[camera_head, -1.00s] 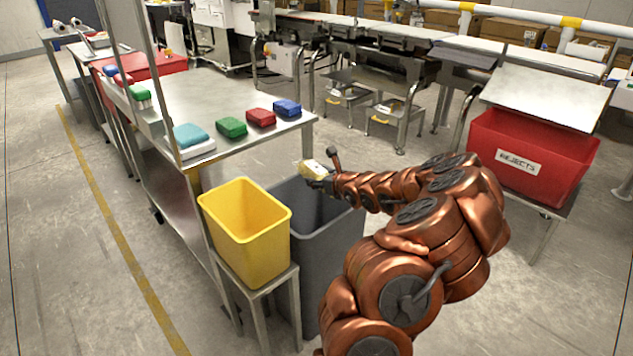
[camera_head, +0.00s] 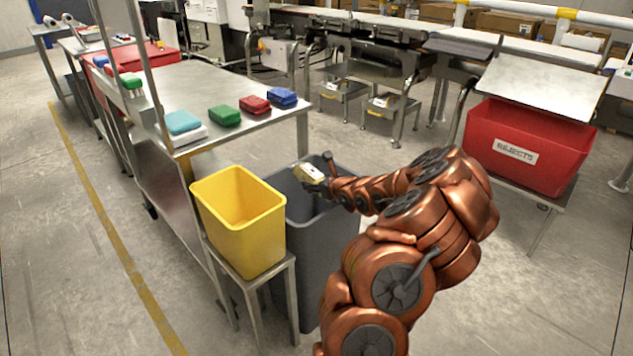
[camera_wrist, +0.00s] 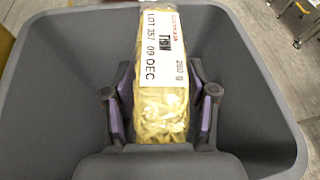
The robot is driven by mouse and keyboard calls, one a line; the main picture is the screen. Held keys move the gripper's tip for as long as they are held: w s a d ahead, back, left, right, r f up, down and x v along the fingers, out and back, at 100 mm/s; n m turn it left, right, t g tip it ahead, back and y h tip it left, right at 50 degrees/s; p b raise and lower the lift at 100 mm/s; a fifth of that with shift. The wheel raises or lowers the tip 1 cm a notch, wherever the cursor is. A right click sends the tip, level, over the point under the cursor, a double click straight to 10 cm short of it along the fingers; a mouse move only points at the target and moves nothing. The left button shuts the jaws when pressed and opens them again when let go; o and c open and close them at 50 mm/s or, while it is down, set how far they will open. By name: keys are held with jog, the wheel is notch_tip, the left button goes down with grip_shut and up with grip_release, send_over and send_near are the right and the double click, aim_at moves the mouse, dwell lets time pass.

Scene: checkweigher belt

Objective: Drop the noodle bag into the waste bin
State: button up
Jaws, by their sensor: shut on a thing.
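The noodle bag (camera_wrist: 160,95) is a clear bag of pale yellow noodles with a white label reading "LOT 357 09 DEC". My gripper (camera_wrist: 162,112) is shut on it, with a finger on each side. In the head view the bag (camera_head: 308,174) shows small at the end of my arm, beside my gripper (camera_head: 318,187). The waste bin (camera_head: 315,240) is a tall dark grey open bin. In the wrist view the bag is over the mouth of the bin, whose grey walls (camera_wrist: 45,85) surround it. My arm hides part of the bin's right side.
A yellow bin (camera_head: 240,218) on a small stand is just left of the waste bin. A metal table (camera_head: 215,95) with several coloured packs stands behind it. A red REJECTS bin (camera_head: 530,150) is at right. Open floor lies at left.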

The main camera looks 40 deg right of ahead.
jog(key=o, duration=1.5)
jog(key=shift+c, duration=0.2)
jog(key=shift+s, duration=0.1)
jog(key=v, duration=1.2)
